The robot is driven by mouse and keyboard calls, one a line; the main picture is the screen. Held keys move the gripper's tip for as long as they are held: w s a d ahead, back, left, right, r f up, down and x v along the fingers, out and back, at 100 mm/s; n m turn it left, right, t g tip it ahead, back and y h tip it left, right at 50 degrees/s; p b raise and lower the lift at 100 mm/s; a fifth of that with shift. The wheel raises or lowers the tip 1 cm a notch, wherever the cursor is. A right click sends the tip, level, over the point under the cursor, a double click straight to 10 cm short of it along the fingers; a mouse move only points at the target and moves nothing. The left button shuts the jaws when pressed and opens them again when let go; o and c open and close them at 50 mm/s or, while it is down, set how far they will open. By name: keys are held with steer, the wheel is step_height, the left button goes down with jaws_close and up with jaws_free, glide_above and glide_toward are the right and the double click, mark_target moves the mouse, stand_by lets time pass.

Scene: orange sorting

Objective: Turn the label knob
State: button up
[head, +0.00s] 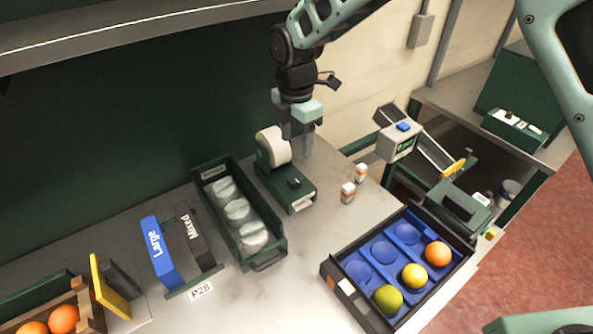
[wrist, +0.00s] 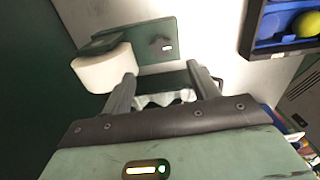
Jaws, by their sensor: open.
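The label machine (head: 290,190) is a green-based unit with a white label roll (head: 273,147) at its back, standing on the grey worktop. Its small black knob (head: 294,183) sits on top of the base. My gripper (head: 298,143) points down above and behind the knob, near the roll, and is apart from the knob. In the wrist view my gripper (wrist: 162,74) is open with nothing held between its fingers. The white roll (wrist: 104,70) shows beside the left finger, and the green base (wrist: 135,38) lies beyond the fingertips. A dark shape on that base may be the knob.
A green bin (head: 274,255) with pale round-topped items stands left of the machine. A black-rimmed tray (head: 333,272) with blue cups holds fruit at the front right. Blue "Large" (head: 158,246) and dark "Mixed" pieces stand left.

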mark_target(296, 177)
step_height(296, 177, down, 11)
steer(key=p, duration=0.3)
steer(key=c, duration=1)
